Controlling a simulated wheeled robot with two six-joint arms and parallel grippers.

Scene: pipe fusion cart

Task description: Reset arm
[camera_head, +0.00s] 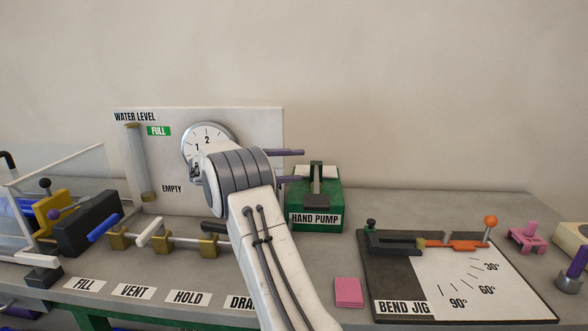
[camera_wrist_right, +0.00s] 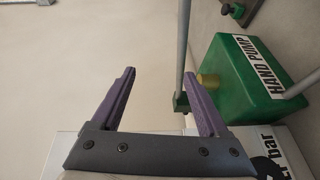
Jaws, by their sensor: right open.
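My right arm comes up from the bottom of the head view, in front of the gauge board. Its gripper (camera_head: 292,166) has two purple fingers that point right, just above and left of the hand pump (camera_head: 316,220). In the right wrist view the gripper (camera_wrist_right: 164,90) is open with nothing between its fingers, and the green hand pump (camera_wrist_right: 240,80) is just right of the right finger. The bend jig (camera_head: 392,284) lies at the right with an orange arm (camera_head: 460,243) along its back edge, ending in an orange ball knob. My left gripper is not in view.
The gauge board (camera_head: 262,125) carries a dial (camera_head: 208,135) partly hidden by my arm. Several valve levers stand at the left above the FILL, VENT and HOLD labels. A pink block (camera_head: 348,292) lies left of the jig. Open air is above the jig.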

